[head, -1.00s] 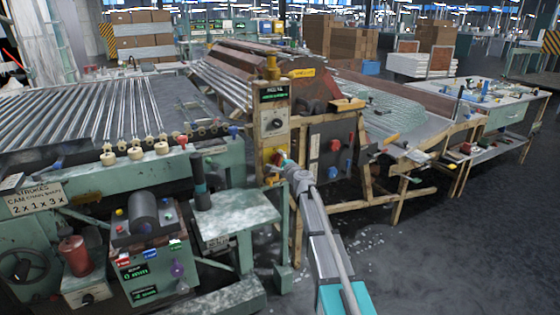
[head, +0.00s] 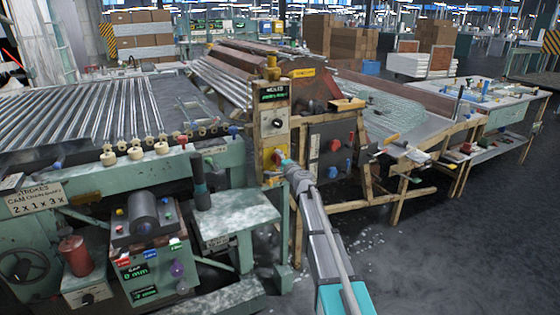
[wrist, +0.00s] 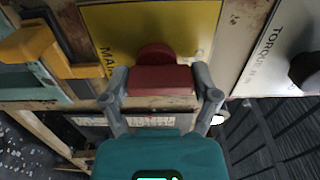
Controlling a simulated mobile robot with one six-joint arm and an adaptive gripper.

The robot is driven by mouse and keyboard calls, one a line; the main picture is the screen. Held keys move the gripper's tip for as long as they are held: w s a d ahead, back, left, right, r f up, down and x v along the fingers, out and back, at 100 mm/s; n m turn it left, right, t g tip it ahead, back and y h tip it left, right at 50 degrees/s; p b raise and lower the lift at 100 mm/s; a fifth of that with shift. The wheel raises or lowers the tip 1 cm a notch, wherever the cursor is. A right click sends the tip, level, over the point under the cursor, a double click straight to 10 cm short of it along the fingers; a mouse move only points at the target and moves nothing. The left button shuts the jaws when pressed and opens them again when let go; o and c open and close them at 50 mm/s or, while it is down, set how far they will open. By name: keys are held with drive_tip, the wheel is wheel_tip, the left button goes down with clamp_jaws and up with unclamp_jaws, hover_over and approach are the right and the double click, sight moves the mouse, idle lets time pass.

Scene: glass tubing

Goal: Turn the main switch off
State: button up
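The main switch is a red handle (wrist: 162,79) on a yellow plate (wrist: 108,20) with partly hidden lettering starting "MA". The plate also shows in the head view (head: 268,158), low on the upright panel, with the handle largely covered by my gripper. My gripper (wrist: 161,85) has one finger on each side of the red handle in the wrist view. Both fingertips appear to press against its ends. In the head view my gripper (head: 284,164) reaches the panel from the front.
A white plate lettered "TORQUE" with a dark knob (wrist: 306,70) is beside the yellow plate. A yellow-orange bracket (wrist: 50,52) stands out on the other side. In the head view, a dark box with red and blue knobs (head: 333,150) is right of the panel. A green table (head: 237,215) stands left.

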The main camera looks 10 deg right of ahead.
drive_tip(key=shift+o, duration=1)
drive_tip(key=shift+w+d, duration=0.1)
drive_tip(key=shift+o, duration=0.2)
drive_tip(key=shift+s, duration=0.2)
drive_tip(key=v, duration=1.1)
drive_tip(key=shift+s, duration=0.35)
